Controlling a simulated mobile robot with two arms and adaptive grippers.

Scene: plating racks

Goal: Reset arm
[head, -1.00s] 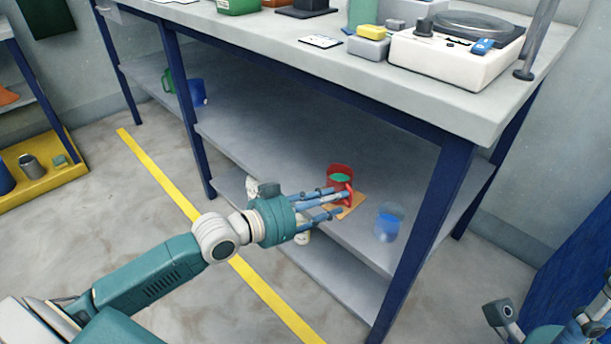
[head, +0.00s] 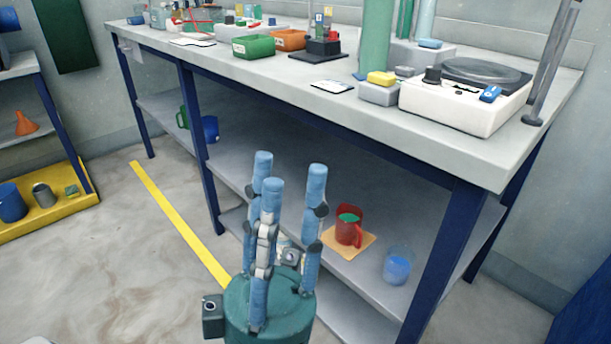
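My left gripper (head: 290,178) is upright in the lower middle of the head view, with its blue fingers pointing up. The fingers are spread apart and nothing is between them. It is in front of the bench, clear of the shelf items in the picture. The red mug (head: 347,228) stands on a tan square mat (head: 366,243) on the middle shelf, right of the gripper. Its inside looks green. My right gripper is not in the picture.
A clear cup with blue contents (head: 397,266) stands right of the mug, near the bench leg (head: 446,250). The worktop (head: 330,68) holds bins, blocks and a white turntable-like device (head: 465,98). Open floor (head: 120,270) lies to the left.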

